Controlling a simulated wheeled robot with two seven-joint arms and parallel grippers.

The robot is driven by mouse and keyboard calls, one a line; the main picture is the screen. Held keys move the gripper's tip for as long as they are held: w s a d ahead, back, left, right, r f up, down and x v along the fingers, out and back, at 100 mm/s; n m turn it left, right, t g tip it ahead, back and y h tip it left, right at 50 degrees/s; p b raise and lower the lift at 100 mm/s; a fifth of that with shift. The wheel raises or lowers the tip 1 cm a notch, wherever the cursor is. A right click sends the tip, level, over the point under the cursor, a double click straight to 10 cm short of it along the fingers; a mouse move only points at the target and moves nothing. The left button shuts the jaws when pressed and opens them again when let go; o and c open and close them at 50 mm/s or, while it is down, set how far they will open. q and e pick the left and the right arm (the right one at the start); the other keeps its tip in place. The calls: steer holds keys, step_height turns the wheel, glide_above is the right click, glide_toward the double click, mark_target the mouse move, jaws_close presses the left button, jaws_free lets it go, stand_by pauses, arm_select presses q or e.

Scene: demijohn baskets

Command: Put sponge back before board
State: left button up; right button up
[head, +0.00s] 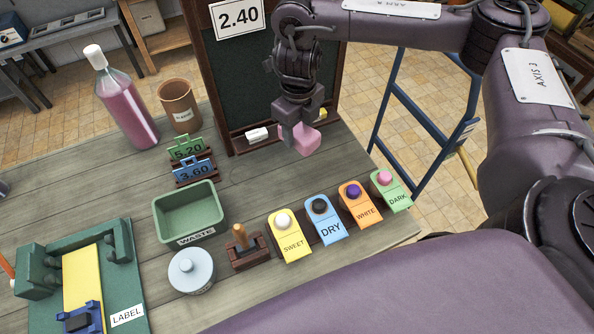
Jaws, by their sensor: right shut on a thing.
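My right gripper (298,130) is shut on a pink sponge (306,139). It holds the sponge low in front of the dark chalkboard (246,90), near the right end of its ledge. I cannot tell whether the sponge touches the table. The board stands upright on the wooden table and carries a sign reading 2.40. A white block (257,134) and a small yellow piece (321,115) sit at the board's ledge; the arm partly hides the board. My left gripper is not in view.
Price signs (192,166), a green WASTE bin (186,214) and a pink bottle (124,105) stand left of the gripper. Labelled blocks (326,222) with coloured knobs line the table's front right. A green label fixture (115,280) is at lower left. Bare table lies before the board.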

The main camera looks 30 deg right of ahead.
steer(key=b, duration=0.3)
glide_above(298, 177)
step_height(298, 177, down, 13)
steer(key=shift+r, duration=0.15)
step_height(298, 177, down, 4)
steer(key=shift+r+b, duration=0.2)
steer(key=shift+b, duration=0.15)
steer(key=o, duration=0.9)
step_height(298, 177, up, 12)
steer(key=p, duration=0.3)
steer(key=shift+w+f, duration=0.1)
steer(key=shift+r, duration=0.2)
steer(key=shift+f, duration=0.1)
